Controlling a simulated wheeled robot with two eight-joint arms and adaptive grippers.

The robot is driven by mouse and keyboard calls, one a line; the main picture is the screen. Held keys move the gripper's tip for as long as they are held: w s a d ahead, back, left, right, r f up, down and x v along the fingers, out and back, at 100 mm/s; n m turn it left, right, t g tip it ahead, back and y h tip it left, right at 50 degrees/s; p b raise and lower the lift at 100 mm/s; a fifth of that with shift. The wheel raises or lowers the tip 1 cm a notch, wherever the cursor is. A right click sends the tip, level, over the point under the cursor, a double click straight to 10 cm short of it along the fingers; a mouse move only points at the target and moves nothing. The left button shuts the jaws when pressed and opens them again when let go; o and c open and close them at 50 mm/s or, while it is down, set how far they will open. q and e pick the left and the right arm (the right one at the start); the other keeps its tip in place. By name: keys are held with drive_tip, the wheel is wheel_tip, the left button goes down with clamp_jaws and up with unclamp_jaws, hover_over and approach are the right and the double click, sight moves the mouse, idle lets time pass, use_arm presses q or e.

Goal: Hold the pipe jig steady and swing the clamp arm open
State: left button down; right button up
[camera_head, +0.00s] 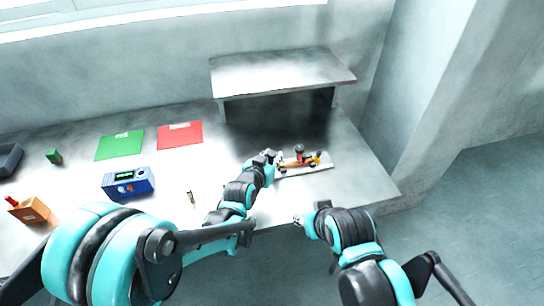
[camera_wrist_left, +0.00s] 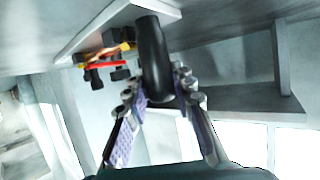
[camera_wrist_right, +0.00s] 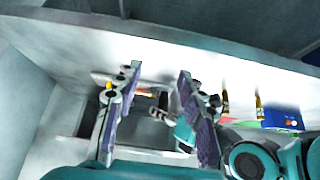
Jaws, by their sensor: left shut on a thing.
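The pipe jig (camera_head: 318,167) lies near the right end of the table, a pale flat plate with small red, yellow and black clamp parts (camera_head: 302,157) on top. My left gripper (camera_head: 268,157) is at its left end. In the left wrist view its fingers are closed around a thick black cylinder (camera_wrist_left: 153,55) beside the plate (camera_wrist_left: 95,28); the red and orange clamp parts (camera_wrist_left: 105,55) show left of it. My right gripper (camera_head: 305,220) is at the table's front edge, apart from the jig. In the right wrist view its fingers (camera_wrist_right: 155,85) are spread and empty.
A raised shelf (camera_head: 280,70) stands behind the jig. To the left lie red (camera_head: 180,134) and green (camera_head: 120,145) sheets, a blue device (camera_head: 128,183), an orange box (camera_head: 30,210) and a small upright item (camera_head: 191,196). A wall pillar rises to the right.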

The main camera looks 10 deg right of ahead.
drive_tip(key=shift+w+r, duration=0.15)
drive_tip(key=shift+r, duration=0.05)
drive_tip(key=c, duration=0.9)
drive_tip(key=w+r+n+g, duration=0.1)
drive_tip(key=w+r+n, duration=0.3)
drive_tip(key=w+r, duration=0.1)
drive_tip(key=shift+w+d+n+g+h, duration=0.2)
drive_tip(key=shift+n+g+h, duration=0.1)
drive_tip(key=shift+n+g, duration=0.1)
clamp_jaws()
drive_tip(key=w+r+n+g+h, duration=0.2)
drive_tip(key=w+n+g, duration=0.3)
drive_tip(key=w+n, duration=0.8)
drive_tip(key=shift+w+r+n, duration=0.3)
drive_tip(key=shift+w+r, duration=0.3)
drive_tip(key=shift+w, duration=1.7)
